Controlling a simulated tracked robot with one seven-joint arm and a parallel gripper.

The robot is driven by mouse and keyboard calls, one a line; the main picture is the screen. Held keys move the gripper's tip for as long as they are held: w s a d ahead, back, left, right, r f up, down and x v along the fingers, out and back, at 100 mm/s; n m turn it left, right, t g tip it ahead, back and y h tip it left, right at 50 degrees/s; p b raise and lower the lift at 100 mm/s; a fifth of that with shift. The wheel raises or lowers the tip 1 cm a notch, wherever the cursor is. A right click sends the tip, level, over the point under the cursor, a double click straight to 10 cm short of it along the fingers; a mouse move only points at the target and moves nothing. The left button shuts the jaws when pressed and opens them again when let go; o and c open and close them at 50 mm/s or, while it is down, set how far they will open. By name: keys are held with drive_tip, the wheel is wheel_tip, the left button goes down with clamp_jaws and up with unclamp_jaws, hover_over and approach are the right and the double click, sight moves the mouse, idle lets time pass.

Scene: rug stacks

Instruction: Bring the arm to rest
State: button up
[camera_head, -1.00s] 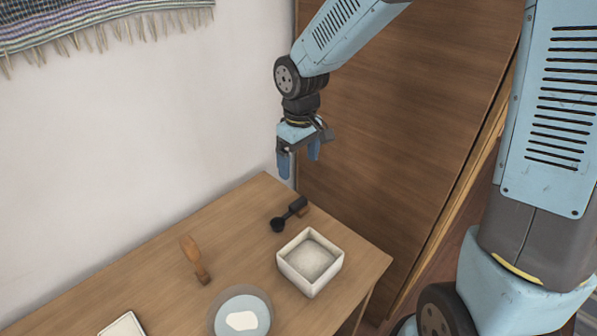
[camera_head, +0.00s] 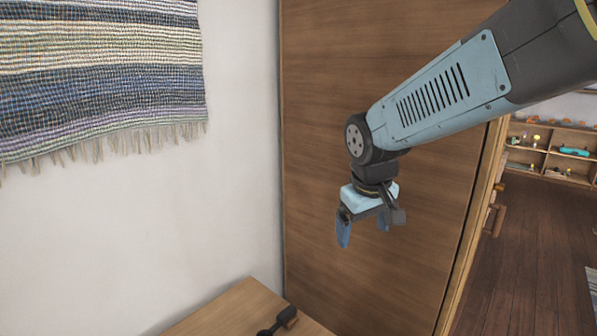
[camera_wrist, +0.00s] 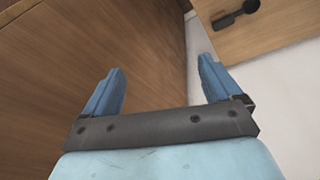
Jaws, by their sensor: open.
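My gripper (camera_head: 364,232) hangs in the air in front of the brown wooden panel, with its fingers pointing down. It is above and to the right of the table corner. In the wrist view its two blue fingers (camera_wrist: 160,88) stand wide apart with nothing between them. My arm reaches in from the upper right of the head view.
The wooden table (camera_head: 222,312) shows at the bottom, with a black scoop-like tool (camera_head: 278,321) on it; the tool also shows in the wrist view (camera_wrist: 236,14). A striped woven rug (camera_head: 100,75) hangs on the white wall. Shelves (camera_head: 550,150) stand far right beyond open floor.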

drive_tip(key=s+d+r+m+t, duration=0.2)
drive_tip(key=s+d+r+m, duration=0.2)
drive_tip(key=s+d, duration=0.6)
drive_tip(key=shift+s+d+r+m, duration=0.25)
drive_tip(key=shift+r+m, duration=0.05)
drive_tip(key=shift+r, duration=0.6)
